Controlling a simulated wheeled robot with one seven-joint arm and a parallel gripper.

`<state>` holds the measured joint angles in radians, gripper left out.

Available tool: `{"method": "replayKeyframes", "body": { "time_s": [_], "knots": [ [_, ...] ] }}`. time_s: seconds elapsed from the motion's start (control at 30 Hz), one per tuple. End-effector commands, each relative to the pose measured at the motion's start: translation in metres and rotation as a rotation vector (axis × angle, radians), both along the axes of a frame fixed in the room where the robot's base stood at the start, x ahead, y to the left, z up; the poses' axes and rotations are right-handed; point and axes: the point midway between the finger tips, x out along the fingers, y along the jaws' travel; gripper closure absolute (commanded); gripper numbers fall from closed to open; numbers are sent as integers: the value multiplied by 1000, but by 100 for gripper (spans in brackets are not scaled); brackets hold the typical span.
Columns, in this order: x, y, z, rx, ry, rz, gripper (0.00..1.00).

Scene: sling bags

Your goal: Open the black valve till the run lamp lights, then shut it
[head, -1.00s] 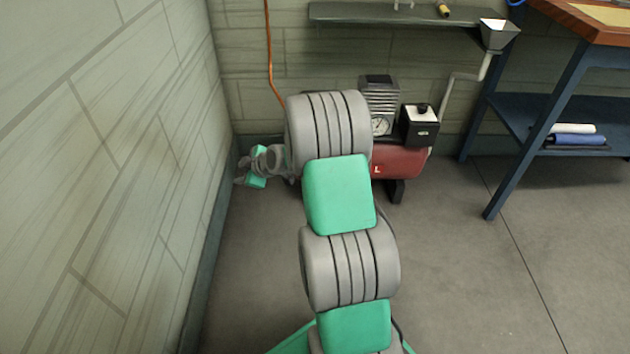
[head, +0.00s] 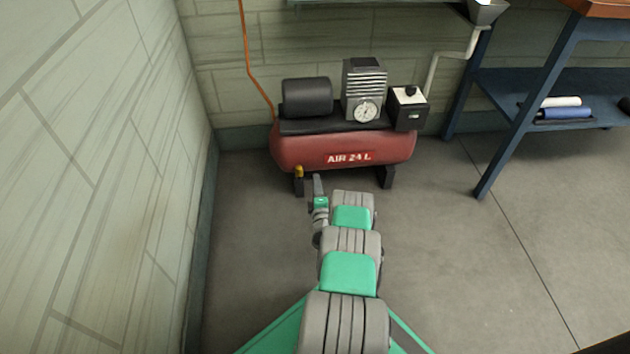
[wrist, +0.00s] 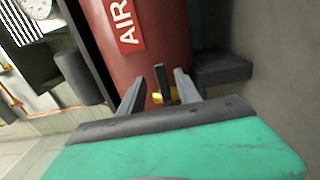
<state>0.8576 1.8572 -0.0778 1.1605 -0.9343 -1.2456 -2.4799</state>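The red tank (head: 345,148), marked "AIR 24 L", belongs to a compressor by the back wall. A small yellow fitting (head: 299,172) sits low at its left front; it also shows in the wrist view (wrist: 157,98). A dark upright bar (wrist: 162,78), apparently the black valve's lever, stands at this fitting. My gripper (head: 318,182) is just right of the fitting in the head view. In the wrist view my gripper (wrist: 160,85) is open, its fingers apart on either side of the bar; contact cannot be told. A small greenish lamp (head: 413,116) is on the black box; whether it is lit is unclear.
A round gauge (head: 366,111) and a black motor (head: 306,97) sit above the tank. Black feet (head: 386,177) support it. A blue workbench (head: 520,140) stands at right, a wall (head: 100,180) at left. The floor in front is largely clear.

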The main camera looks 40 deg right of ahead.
Motion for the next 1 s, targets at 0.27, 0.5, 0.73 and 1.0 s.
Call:
{"method": "replayKeyframes", "body": {
  "time_s": [0.27, 0.5, 0.73, 1.0],
  "knots": [
    [33, -21, -5, 1, 1, 3, 60],
    [36, -26, -1, 3, 1, -2, 60],
    [35, -26, -1, 4, 2, -2, 71],
    [35, -26, -2, 4, 2, -2, 94]
  ]
}}
